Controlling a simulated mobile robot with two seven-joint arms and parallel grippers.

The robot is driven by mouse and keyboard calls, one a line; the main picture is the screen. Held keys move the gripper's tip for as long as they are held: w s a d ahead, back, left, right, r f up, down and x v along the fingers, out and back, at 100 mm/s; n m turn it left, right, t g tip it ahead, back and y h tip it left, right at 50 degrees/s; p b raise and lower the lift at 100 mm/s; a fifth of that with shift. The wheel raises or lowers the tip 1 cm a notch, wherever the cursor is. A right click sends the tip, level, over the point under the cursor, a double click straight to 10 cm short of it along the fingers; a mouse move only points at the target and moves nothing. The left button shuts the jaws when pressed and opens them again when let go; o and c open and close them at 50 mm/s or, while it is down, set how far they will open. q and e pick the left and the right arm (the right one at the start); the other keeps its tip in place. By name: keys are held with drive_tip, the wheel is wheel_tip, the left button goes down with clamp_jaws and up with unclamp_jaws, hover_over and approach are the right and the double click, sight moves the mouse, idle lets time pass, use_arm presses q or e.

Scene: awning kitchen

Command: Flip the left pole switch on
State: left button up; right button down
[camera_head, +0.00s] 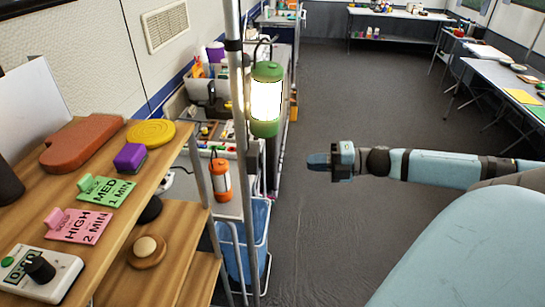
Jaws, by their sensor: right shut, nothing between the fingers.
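A grey metal pole (238,110) stands upright left of centre, beside the shelves. A dark band (233,45) wraps it near the top; I cannot make out a switch on it. A green lantern (266,98) with a glowing white middle hangs just right of the pole. A second, thinner pole (296,50) stands behind it. My right gripper (314,161) points left in open air, right of the lantern and lower, apart from it and from the pole. Its fingers are shut and empty. My left gripper is not in view.
A wooden shelf (125,215) at left holds green and pink signs, a yellow disc (151,133) and a timer box (38,273). An orange lantern (220,180) and a blue bin (243,245) are near the pole. The grey floor (340,90) is clear.

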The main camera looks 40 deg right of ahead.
sight(262, 160)
drive_tip(key=b+x, duration=0.2)
drive_tip(key=x, duration=0.9)
idle(0.4)
drive_tip(key=shift+w+f, duration=0.1)
drive_tip(key=shift+w+a+t+y+b, duration=0.15)
drive_tip(key=shift+t+y+b, duration=0.25)
drive_tip(key=shift+b, duration=0.25)
